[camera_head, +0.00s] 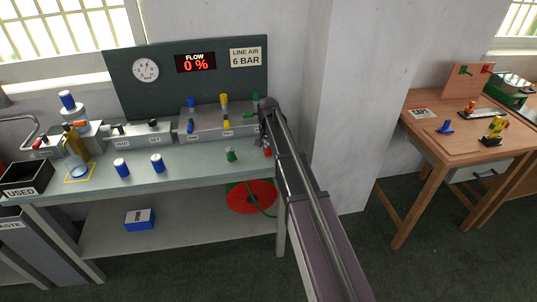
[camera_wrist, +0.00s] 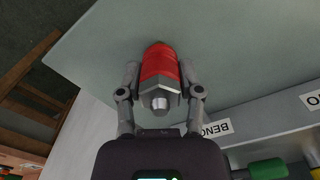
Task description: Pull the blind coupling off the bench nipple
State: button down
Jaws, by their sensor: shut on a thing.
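A red coupling with a grey metal hex end (camera_wrist: 159,66) sits between the two fingers of my gripper (camera_wrist: 160,74) in the wrist view. The fingers press on it from both sides. In the head view my gripper (camera_head: 265,139) is at the right end of the grey bench, and a bit of the red coupling (camera_head: 268,152) shows below it. The nipple itself is hidden, so I cannot tell whether the coupling is still on it.
A grey manifold (camera_head: 212,121) with coloured fittings stands behind. A green hose runs to a red reel (camera_head: 250,197) below. A wooden table (camera_head: 440,130) stands right.

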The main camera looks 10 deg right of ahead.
jog(key=shift+r+p, duration=0.8)
jog(key=shift+r, duration=0.1)
dwell(1.0)
jog(key=shift+r+p, duration=2.3)
